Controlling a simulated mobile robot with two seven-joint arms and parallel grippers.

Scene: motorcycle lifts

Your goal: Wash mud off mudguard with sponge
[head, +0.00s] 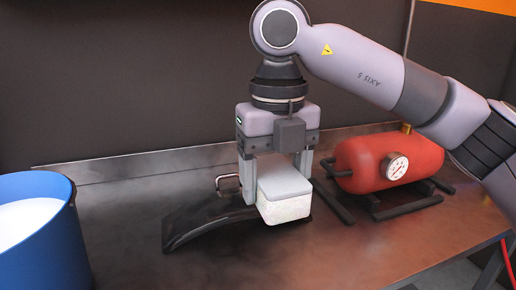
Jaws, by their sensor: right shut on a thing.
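My right gripper (277,172) points down over the workbench and is shut on a sponge (284,205). The sponge is a pale block with a grey top layer and a speckled white lower part. Below and behind it lies the dark, curved mudguard (197,226) on the bench. The sponge covers part of the mudguard's right end; I cannot tell whether they touch. Any mud on the mudguard is hard to tell from its dark surface. My left gripper is out of view.
A blue bucket (68,250) with white contents stands at the left. A red tank (372,160) with a gauge (397,167) sits on a dark stand at the right. A small metal buckle-like piece (227,184) is behind the mudguard. The front of the metal bench (300,262) is clear.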

